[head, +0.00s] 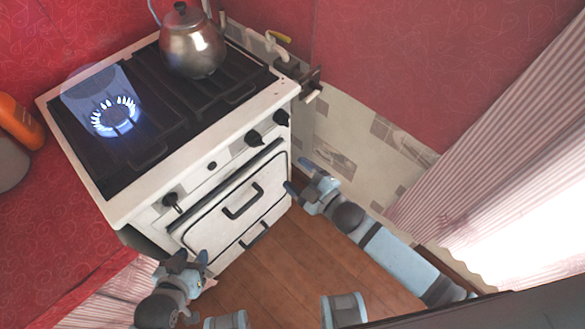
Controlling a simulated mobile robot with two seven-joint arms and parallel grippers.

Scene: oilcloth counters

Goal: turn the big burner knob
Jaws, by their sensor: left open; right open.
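The white stove stands at upper left with its knobs on the front panel. One black knob (172,202) is at the panel's left end. Two more, a black knob (253,138) and another black knob (281,118), are near the right end. I cannot tell which one is the big burner knob. A blue flame (115,117) burns on the left burner. My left gripper (191,257) is open and empty, below and apart from the left knob. My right gripper (298,175) is open beside the stove's right front edge, below the right knobs and touching none.
A metal kettle (192,47) stands on the back of the cooktop. The oven door handle (243,201) and a lower drawer handle (255,236) stick out. An orange bottle (20,122) is at far left. Wooden floor (275,270) is open between my arms.

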